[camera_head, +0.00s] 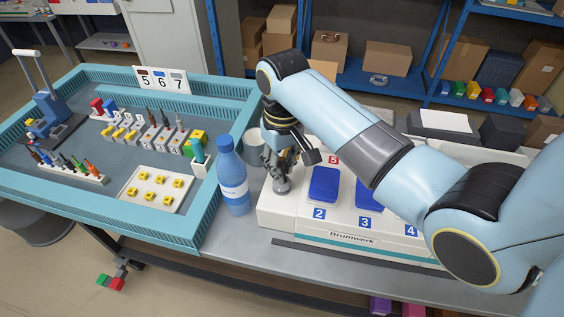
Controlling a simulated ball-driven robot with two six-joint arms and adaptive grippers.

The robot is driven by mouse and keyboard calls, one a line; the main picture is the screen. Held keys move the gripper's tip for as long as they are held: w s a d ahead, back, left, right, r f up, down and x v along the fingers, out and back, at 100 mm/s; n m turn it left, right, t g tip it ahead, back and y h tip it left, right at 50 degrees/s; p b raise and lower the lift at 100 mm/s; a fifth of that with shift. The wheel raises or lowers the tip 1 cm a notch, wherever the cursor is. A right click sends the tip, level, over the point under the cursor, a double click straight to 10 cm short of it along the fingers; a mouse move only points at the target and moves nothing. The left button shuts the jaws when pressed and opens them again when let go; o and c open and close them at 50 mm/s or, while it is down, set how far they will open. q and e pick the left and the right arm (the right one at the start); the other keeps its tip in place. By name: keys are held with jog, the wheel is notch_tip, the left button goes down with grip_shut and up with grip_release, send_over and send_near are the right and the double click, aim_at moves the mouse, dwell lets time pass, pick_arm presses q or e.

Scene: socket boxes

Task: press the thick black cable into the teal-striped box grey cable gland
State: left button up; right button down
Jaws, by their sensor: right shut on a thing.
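The teal-striped box (345,240) is a long white case marked "Drumwerk", with blue numbered panels on top. My right arm reaches across it from the right. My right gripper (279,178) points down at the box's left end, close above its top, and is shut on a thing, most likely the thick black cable. The cable is too small and covered to make out. The grey gland cannot be told apart from the grey fingertips, so I cannot tell whether the cable touches it or is in it. My left gripper is not in view.
A blue bottle (232,178) stands just left of the box, and a grey cup (255,147) is behind it. Further left, a teal-rimmed workbench tray (110,218) holds tools, connectors and a card marked 5 6 7 (160,79). Shelves with cartons stand behind.

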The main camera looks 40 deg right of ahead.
jog(key=shift+f, duration=0.4)
jog(key=c, duration=1.2)
grip_release()
notch_tip(320, 180, up, 12)
jog(key=shift+d+f, duration=0.1)
